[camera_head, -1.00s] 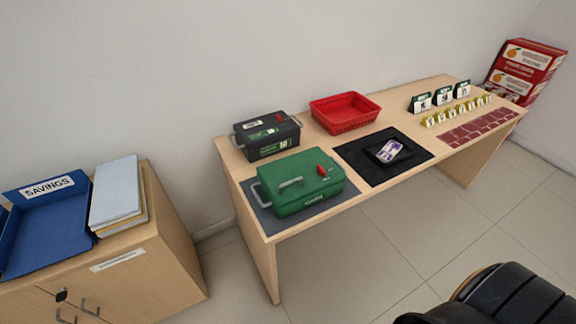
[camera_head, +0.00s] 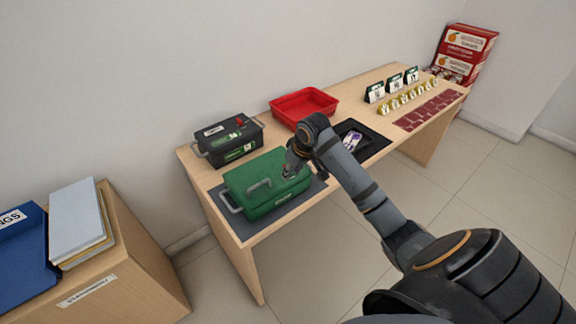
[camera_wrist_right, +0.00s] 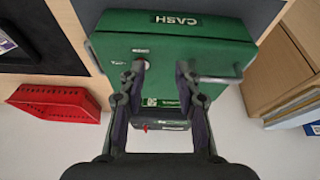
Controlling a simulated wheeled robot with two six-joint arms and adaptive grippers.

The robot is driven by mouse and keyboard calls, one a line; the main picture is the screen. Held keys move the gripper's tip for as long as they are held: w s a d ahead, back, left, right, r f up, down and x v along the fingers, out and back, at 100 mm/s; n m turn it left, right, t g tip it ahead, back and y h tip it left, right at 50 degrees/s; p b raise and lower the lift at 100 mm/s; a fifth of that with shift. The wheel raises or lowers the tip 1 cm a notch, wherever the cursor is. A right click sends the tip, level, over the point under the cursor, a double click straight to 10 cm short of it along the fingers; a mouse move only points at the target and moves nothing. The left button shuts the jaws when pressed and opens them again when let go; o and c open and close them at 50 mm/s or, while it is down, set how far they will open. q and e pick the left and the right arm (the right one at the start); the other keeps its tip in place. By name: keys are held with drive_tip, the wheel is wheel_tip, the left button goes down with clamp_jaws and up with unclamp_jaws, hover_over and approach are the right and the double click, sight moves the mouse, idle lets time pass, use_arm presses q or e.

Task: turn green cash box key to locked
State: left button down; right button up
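The green cash box (camera_head: 262,197) sits on a dark mat (camera_head: 240,226) at the near left end of the desk, lid shut. In the right wrist view, the green cash box (camera_wrist_right: 205,45) fills the upper middle, with its CASH label and grey handle. My right gripper (camera_head: 290,172) is over the right part of its lid. In the right wrist view my right gripper (camera_wrist_right: 160,67) has its fingers spread apart. The left-hand finger is at the key spot and covers most of the red key, so the key's angle cannot be told. My left gripper is not in view.
A black cash box (camera_head: 228,140) with a red key stands behind the green one. A red tray (camera_head: 303,105) is to its right. A cabinet (camera_head: 135,255) stands at left.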

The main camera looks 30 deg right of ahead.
drive_tip(key=w+d+r, duration=0.2)
drive_tip(key=d+r, duration=0.1)
drive_tip(key=r, duration=0.2)
drive_tip(key=x, duration=1)
drive_tip(key=shift+w+f+p, duration=0.15)
drive_tip(key=shift+w+p, duration=0.15)
drive_tip(key=shift+w, duration=0.1)
clamp_jaws()
